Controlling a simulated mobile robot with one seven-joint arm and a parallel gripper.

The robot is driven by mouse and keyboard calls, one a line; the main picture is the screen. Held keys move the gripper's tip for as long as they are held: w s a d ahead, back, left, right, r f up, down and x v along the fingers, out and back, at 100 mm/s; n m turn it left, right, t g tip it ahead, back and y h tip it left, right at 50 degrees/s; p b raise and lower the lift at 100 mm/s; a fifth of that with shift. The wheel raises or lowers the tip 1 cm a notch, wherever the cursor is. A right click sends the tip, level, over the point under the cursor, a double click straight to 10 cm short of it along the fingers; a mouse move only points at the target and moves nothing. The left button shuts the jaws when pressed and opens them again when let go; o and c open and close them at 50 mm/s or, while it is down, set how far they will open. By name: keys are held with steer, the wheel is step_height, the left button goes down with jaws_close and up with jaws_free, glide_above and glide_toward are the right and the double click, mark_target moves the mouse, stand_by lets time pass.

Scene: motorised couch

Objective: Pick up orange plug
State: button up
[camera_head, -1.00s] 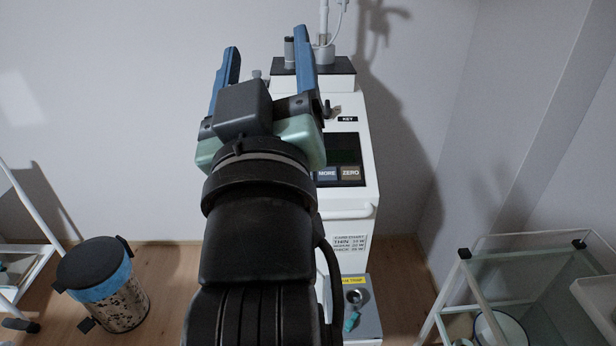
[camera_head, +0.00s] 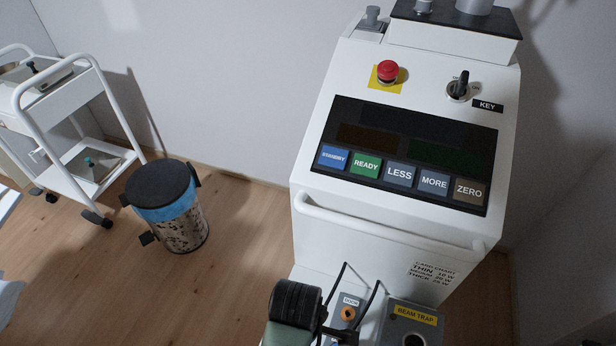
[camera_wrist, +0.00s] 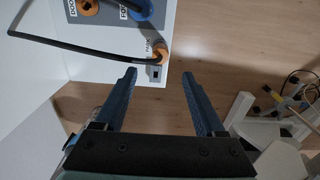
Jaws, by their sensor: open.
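In the wrist view, an orange plug (camera_wrist: 161,50) sits at the edge of a white panel, with a black cable running to it. In the picture the fingertips are just below the plug, one to each side; the depth gap cannot be told. An orange round part (camera_wrist: 87,6) by the DOOR label shows at the top edge; it also shows in the head view (camera_head: 348,314). My fingers are hidden in the head view.
The white machine (camera_head: 380,225) has a button panel, a red stop button (camera_head: 388,71), a key switch and a front handle. A BEAM TRAP box (camera_head: 415,318) is low on it. A blue connector (camera_wrist: 140,8) is near the DOOR part. A bin (camera_head: 170,215) and cart stand left.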

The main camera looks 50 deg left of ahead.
step_height(320, 180, down, 11)
steer(key=shift+s+d+r+b, duration=0.1)
steer(key=shift+r+b, duration=0.1)
steer(key=shift+b, duration=0.75)
jaws_close()
